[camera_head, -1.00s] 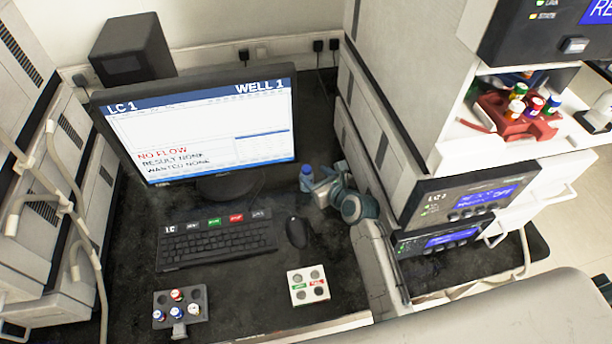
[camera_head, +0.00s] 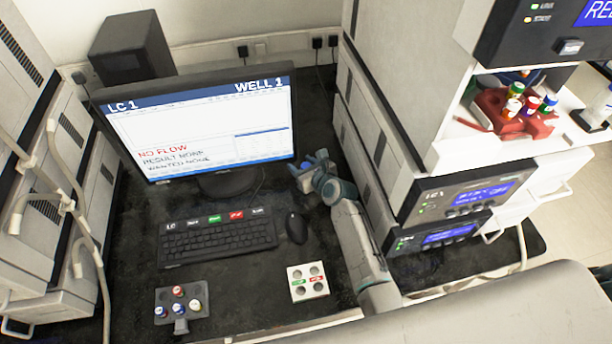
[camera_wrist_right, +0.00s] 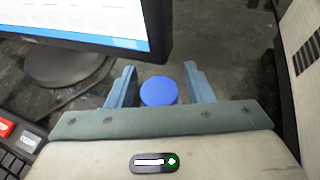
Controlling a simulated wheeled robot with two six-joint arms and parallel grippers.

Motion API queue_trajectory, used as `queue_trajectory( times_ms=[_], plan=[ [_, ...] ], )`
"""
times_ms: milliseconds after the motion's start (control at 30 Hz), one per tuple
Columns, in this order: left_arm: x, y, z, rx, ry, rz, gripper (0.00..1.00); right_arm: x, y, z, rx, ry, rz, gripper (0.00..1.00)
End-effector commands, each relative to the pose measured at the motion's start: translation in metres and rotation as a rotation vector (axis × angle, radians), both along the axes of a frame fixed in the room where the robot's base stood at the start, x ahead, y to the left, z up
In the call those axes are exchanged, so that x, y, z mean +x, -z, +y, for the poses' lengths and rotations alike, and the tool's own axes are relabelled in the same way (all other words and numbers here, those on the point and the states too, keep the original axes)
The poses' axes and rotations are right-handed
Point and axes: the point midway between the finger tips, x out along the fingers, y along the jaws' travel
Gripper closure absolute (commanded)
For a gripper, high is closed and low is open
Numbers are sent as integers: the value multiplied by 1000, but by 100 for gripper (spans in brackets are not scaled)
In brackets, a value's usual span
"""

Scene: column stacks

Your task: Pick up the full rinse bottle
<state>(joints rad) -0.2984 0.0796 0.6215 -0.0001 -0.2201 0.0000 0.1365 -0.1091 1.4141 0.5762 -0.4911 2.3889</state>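The rinse bottle shows in the right wrist view as a round blue cap (camera_wrist_right: 158,91); its body is hidden below the cap. In the head view a bit of its blue cap (camera_head: 321,154) shows by the gripper, to the right of the monitor stand. My right gripper (camera_wrist_right: 160,76) is open, with one blue-grey finger on each side of the cap and small gaps showing. In the head view the right gripper (camera_head: 309,170) largely covers the bottle. I cannot tell how full the bottle is. My left gripper is not in view.
The monitor (camera_head: 200,125) stands close to the left of my gripper. A white instrument stack (camera_head: 375,150) rises on the right. The keyboard (camera_head: 217,238), mouse (camera_head: 294,228), dark vial rack (camera_head: 182,302) and white vial holder (camera_head: 308,282) lie nearer on the dark bench.

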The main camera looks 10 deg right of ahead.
Motion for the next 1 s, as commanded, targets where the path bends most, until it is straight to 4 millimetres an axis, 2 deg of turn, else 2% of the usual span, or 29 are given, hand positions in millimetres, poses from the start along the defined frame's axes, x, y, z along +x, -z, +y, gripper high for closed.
queue_trajectory(
  times_ms=[33, 167, 567, 767, 867, 900, 1000],
  plan=[
    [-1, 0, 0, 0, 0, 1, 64, 0, 0, 0, 0, 0, 0, 64],
    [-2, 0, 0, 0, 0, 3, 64, 0, 0, 0, 0, 0, 1, 88],
    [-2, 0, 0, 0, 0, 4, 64, 0, -3, 0, -1, 0, 1, 88],
    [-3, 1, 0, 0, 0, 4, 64, 0, -22, 0, -1, -1, -3, 88],
    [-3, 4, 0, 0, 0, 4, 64, 0, -39, 0, -1, 0, -5, 88],
    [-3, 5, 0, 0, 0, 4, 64, -11, -34, -1, -2, 1, 1, 88],
    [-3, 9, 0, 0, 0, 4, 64, -33, -35, -4, -1, 1, 2, 88]
  ],
)
